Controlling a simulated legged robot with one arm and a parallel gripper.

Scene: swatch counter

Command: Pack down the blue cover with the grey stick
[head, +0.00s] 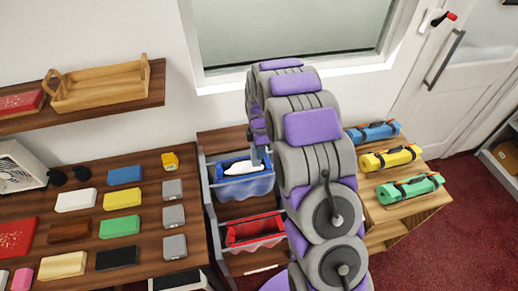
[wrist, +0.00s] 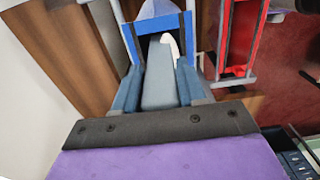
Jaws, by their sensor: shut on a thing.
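My gripper (wrist: 158,88) is shut on the grey stick (wrist: 159,75), a plain grey bar between its two blue fingers that points toward the blue bin. In the head view my gripper (head: 259,150) is at the back right of the blue bin (head: 247,187), partly hidden by my arm. The bin holds something deep blue (head: 233,165), perhaps the blue cover, with a white object (head: 241,172) over it. The blue rim (wrist: 129,42) shows in the wrist view. I cannot tell whether the stick touches anything in the bin.
A red bin (head: 254,232) stands in front of the blue one in the same rack. A table (head: 145,258) at left carries several coloured blocks and grey pieces. Blue, yellow and green rolls (head: 390,158) lie on a wooden stand at right. A shelf holds a wooden tray (head: 100,87).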

